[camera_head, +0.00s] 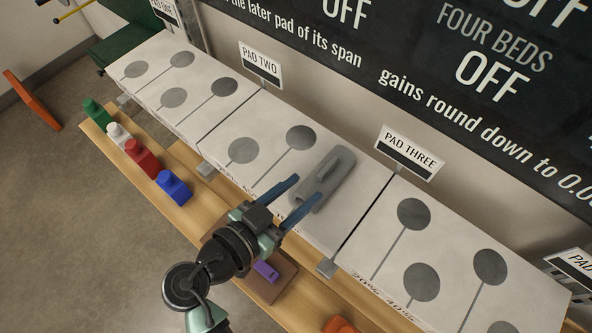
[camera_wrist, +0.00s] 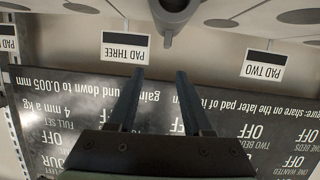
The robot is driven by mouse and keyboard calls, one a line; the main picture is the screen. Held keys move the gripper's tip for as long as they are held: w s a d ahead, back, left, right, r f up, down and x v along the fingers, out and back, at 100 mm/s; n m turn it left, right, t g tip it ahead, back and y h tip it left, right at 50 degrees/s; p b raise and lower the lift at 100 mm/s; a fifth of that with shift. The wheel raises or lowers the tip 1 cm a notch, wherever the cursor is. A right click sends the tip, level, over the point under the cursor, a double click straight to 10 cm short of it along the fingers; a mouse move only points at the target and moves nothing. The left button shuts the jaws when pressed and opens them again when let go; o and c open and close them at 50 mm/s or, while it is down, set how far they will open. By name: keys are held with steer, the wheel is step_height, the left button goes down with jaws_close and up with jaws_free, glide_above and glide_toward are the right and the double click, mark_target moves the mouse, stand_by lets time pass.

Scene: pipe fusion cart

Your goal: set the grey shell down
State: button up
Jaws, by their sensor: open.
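The grey shell (camera_head: 324,180) rests on the white bench top, on the pad section left of the PAD THREE sign, with its raised handle upward. It also shows at the top of the wrist view (camera_wrist: 173,14), cut off by the frame edge. My gripper (camera_head: 306,190) is open, its two blue fingers pointing toward the shell. In the head view the right finger overlaps the shell's near edge; whether it touches cannot be told. In the wrist view my gripper (camera_wrist: 158,80) shows empty space between its fingers, with the shell beyond them.
Dark discs mark the white pads (camera_head: 440,270). Signs PAD TWO (camera_head: 261,65) and PAD THREE (camera_head: 409,153) stand along the back edge. A wooden shelf (camera_head: 215,205) in front holds green, white, red and blue (camera_head: 174,187) blocks. A purple piece (camera_head: 266,271) lies below my arm.

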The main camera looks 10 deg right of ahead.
mark_target(320, 175)
steer(key=shift+t, duration=0.3)
steer(key=w+d+f+p, duration=0.2)
steer(key=w+d+f, duration=0.1)
steer(key=shift+d, duration=0.25)
steer(key=shift+y, duration=0.3)
steer(key=shift+f+p+x, duration=0.2)
steer(key=shift+p+x, duration=0.85)
steer(key=shift+x, duration=1.9)
steer(key=shift+a, duration=0.2)
jaws_close()
